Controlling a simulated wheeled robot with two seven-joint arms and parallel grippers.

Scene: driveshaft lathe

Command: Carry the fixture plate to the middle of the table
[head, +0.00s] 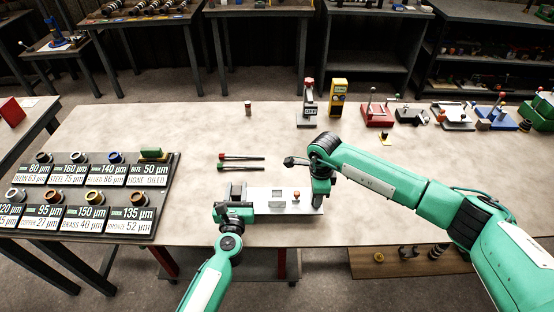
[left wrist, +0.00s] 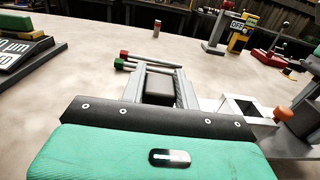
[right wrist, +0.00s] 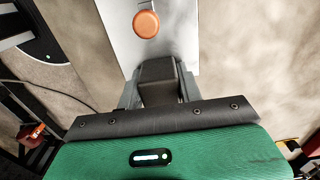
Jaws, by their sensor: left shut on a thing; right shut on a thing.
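The fixture plate (head: 262,206) is a long pale grey plate near the front edge of the table (head: 190,140). It carries a square open block (head: 277,199) and an orange knob (head: 297,194). My left gripper (head: 236,194) is shut on the plate's left end; its fingers flank a dark block (left wrist: 160,90) in the left wrist view. My right gripper (head: 319,190) is shut on the right end; its fingers flank another dark block (right wrist: 158,82) in the right wrist view. The plate looks level. I cannot tell whether it touches the table.
Two thin rods with red and green ends (head: 240,157) lie just behind the plate. A board of labelled rings (head: 85,195) is at the left. A small cylinder (head: 248,108), upright gauges (head: 309,103) and several fixtures (head: 458,117) stand along the back. The table's centre right is clear.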

